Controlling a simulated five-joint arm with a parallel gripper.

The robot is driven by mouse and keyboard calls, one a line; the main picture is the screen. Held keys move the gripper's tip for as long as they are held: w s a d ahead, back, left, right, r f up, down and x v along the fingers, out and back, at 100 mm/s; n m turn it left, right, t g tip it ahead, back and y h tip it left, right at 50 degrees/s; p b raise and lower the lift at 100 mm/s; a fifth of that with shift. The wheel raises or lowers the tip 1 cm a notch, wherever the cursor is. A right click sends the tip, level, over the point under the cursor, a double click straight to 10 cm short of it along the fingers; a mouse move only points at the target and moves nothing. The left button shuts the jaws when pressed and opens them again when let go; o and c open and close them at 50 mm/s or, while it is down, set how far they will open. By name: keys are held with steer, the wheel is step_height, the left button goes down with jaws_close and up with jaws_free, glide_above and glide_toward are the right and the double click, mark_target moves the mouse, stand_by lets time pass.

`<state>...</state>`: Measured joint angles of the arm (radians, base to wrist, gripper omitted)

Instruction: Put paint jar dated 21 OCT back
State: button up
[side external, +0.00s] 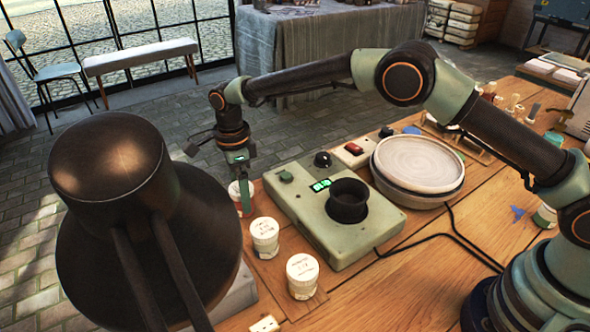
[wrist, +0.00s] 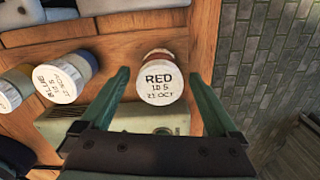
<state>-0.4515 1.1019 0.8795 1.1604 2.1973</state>
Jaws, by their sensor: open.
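The paint jar marked RED, 21 OCT (wrist: 160,82) has a white lid and a reddish body. In the wrist view it stands between the two green fingers of my gripper (wrist: 160,74), which are spread open with gaps at both sides. In the side view my gripper (side external: 244,186) points down at this red jar (side external: 234,191) and partly hides it. A jar marked BLUE (wrist: 62,83) stands to its left in the wrist view; its date is hard to read. Another lidded jar (wrist: 8,97) is cut by the left edge.
In the side view two white-lidded jars (side external: 264,232) (side external: 302,272) stand nearer the camera. A green-grey machine with a black cup (side external: 348,201) and a round plate stand (side external: 418,165) are to the right. A dark lamp (side external: 140,215) blocks the left foreground. The table edge is close to the red jar.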

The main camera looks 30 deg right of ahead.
steer(key=s+d+r+n+t, duration=0.1)
steer(key=d+r+n, duration=0.15)
steer(key=r, duration=0.65)
steer(key=d+r+n, duration=0.1)
steer(key=d+r, duration=0.2)
steer(key=r, duration=0.7)
steer(key=s+d+r+n+t, duration=0.2)
steer(key=s+d+r+n, duration=0.35)
steer(key=d, duration=0.35)
steer(key=s+d+f+n+t, duration=0.1)
steer(key=s+d+f+n, duration=0.1)
steer(key=s+d+n, duration=0.3)
steer(key=s+d+f+n+t, duration=0.1)
steer(key=s+d+n, duration=0.4)
steer(key=s, duration=0.6)
steer(key=shift+d+f+n+t, duration=0.15)
steer(key=shift+f+n+t, duration=0.15)
steer(key=shift+f+n, duration=0.25)
